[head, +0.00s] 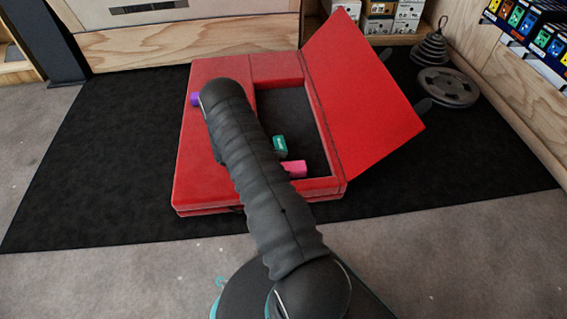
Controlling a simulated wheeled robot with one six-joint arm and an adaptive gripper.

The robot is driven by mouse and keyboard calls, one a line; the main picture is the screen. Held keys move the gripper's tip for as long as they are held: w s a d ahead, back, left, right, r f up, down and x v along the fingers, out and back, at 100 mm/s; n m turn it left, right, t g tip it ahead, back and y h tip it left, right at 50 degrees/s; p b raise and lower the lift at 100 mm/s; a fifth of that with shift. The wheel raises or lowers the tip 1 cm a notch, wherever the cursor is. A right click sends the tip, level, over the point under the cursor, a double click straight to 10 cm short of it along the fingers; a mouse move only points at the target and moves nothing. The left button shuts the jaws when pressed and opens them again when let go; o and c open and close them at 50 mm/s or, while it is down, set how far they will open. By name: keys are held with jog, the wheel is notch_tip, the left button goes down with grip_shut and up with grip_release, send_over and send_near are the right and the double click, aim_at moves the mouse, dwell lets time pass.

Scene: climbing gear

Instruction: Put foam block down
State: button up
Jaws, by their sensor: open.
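A red padded case (190,182) lies on the black mat with its flap (362,95) raised on the right. Its dark recess is partly hidden by my arm. A small teal piece (280,144) and a small pink piece (295,168) show at the recess beside my arm. A purple piece (195,99) shows at the case's left edge, partly hidden by my arm. I cannot tell which of these, if any, is the foam block. My gripper does not show; my dark arm reaches over the case and hides what lies beneath it.
The black mat (90,150) has free room left of the case. Weight plates (447,87) lie at the back right, near the flap. Wooden furniture (190,45) stands along the back, with boxes (408,15) on a shelf. A display of coloured packs (530,30) stands at the right.

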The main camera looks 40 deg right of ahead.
jog(key=shift+a+f, duration=0.1)
jog(key=shift+f, duration=0.4)
jog(key=shift+r, duration=0.25)
jog(key=v, duration=0.8)
jog(key=p+v, duration=0.1)
jog(key=v, duration=0.3)
jog(key=shift+d+r, duration=0.2)
jog(key=shift+r, duration=0.2)
jog(key=shift+a+r, duration=0.15)
jog(key=shift+r, duration=0.1)
jog(key=s+a+r+m+t+y, duration=0.1)
jog(key=s+a+r+m+y, duration=0.15)
jog(key=r, duration=0.65)
jog(key=s+a+r+m+t+y, duration=0.2)
jog(key=a+r, duration=0.1)
jog(key=r, duration=0.6)
jog(key=s+a+r+m+t+y, duration=0.1)
jog(key=s+a+r+m+y, duration=0.15)
jog(key=r, duration=0.75)
jog(key=s+a+r+m+t+y, duration=0.2)
jog(key=s+a+r+t, duration=0.2)
jog(key=s, duration=0.6)
jog(key=s+a+r+m+t+y, duration=0.2)
jog(key=s+a+r+t, duration=0.2)
jog(key=s+a+r, duration=0.4)
jog(key=shift+s+a+m+t+y, duration=0.25)
jog(key=shift+s+m+t+y, duration=0.05)
jog(key=shift+s, duration=0.75)
